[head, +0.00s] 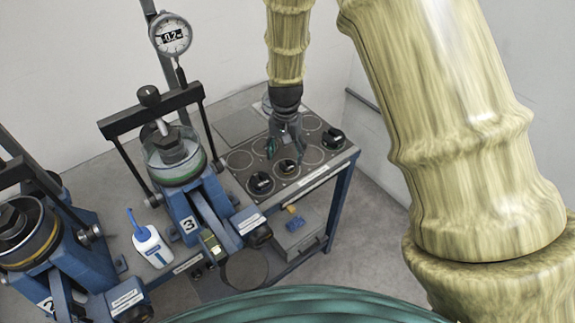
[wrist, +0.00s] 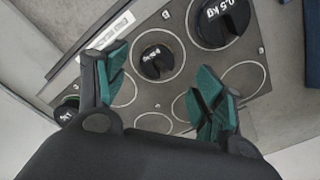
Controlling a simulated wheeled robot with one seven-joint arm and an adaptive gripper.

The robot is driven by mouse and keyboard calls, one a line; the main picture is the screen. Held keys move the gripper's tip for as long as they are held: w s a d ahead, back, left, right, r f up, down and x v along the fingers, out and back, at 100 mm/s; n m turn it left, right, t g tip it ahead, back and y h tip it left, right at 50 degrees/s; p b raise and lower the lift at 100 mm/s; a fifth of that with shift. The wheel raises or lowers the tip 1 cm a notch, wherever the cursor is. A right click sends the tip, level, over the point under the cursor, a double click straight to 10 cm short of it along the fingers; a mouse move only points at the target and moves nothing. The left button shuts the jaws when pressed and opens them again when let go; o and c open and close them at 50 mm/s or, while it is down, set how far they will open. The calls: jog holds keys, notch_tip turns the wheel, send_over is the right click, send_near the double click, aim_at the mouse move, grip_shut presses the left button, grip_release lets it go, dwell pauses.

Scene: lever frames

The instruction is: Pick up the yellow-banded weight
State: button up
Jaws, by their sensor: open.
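My gripper (head: 286,150) points down over a grey plate with round marked spots (head: 238,160), its teal fingers apart and nothing between them. In the wrist view my gripper (wrist: 162,88) is open, with a black slotted weight (wrist: 157,60) ahead of the gap between its fingertips. In the head view this middle weight (head: 287,166) shows a faint yellowish tint just below the fingers. A weight marked 0.5 kg (wrist: 225,18) lies beside it. Another weight (wrist: 67,112) is partly hidden by the left finger. I cannot clearly make out a yellow band on any of them.
The plate tops a blue-framed bench (head: 343,180). A blue press marked 3 (head: 187,224) with a glass dish stands to the left, under a dial gauge (head: 170,36). A second press (head: 65,262) is at far left.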

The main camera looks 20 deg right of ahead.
aim_at(286, 164)
jog(key=shift+s+f, duration=0.2)
jog(key=shift+f, duration=0.1)
jog(key=shift+w+d+f+p, duration=0.15)
jog(key=shift+f+p, duration=0.95)
jog(key=shift+f, duration=1.4)
jog(key=shift+c, duration=0.2)
jog(key=c, duration=1.1)
